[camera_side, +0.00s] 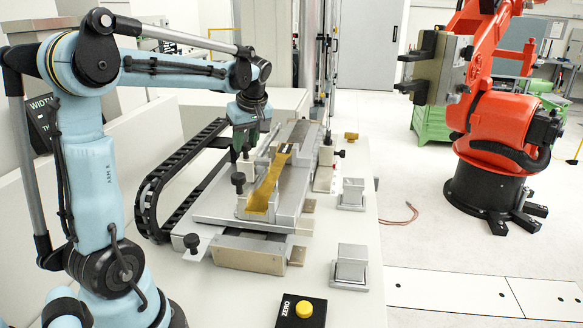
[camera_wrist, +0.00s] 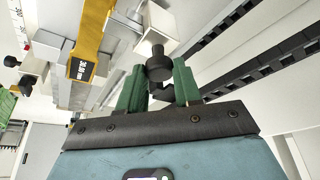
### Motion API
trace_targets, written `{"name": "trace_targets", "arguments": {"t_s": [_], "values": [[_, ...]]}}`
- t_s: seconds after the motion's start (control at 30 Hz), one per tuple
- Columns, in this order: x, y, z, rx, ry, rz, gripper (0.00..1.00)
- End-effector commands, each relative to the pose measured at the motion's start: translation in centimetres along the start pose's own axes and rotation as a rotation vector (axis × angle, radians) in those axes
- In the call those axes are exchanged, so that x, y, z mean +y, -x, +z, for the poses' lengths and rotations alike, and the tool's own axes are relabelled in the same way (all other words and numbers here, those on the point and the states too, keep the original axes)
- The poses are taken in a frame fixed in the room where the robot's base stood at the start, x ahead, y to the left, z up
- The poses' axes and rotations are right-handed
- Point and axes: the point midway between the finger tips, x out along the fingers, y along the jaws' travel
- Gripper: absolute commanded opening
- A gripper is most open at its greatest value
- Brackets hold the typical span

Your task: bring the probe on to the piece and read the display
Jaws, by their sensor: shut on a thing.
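The yellow, waisted piece (camera_side: 266,188) lies in the grey metal fixture (camera_side: 225,210) in the side view. It also shows in the wrist view as a yellow strip (camera_wrist: 91,38). A small black display (camera_wrist: 80,68) there seems to read about 36.80 mm; the digits are small. My gripper (camera_side: 240,152) is left of the piece, above the fixture. Its green fingers (camera_wrist: 158,88) are shut on a dark part, apparently the black knob (camera_wrist: 157,64) of the probe. The probe's tip is not clear, and I cannot tell whether it touches the piece.
A dark panel (camera_side: 40,122) marked WIDTH is partly hidden behind my arm. A black cable chain (camera_side: 165,185) curves left of the fixture. A ZERO box with a yellow button (camera_side: 304,309) and metal blocks (camera_side: 351,266) stand at the front and right. A red robot (camera_side: 495,120) stands apart.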

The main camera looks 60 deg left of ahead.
Motion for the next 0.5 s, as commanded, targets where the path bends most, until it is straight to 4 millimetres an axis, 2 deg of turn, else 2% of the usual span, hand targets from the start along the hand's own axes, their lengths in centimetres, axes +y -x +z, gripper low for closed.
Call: {"name": "trace_targets", "arguments": {"t_s": [0.1,0.43,0.47,0.5], "values": [[1.04,0.39,0.93,0.002,0.0,0.001,0.09],[1.27,0.47,1.13,0.002,0.001,0.002,0.09],[1.27,0.47,1.14,0.001,0.001,0.002,0.38],[1.27,0.47,1.14,0.001,0.001,0.002,0.44]]}}
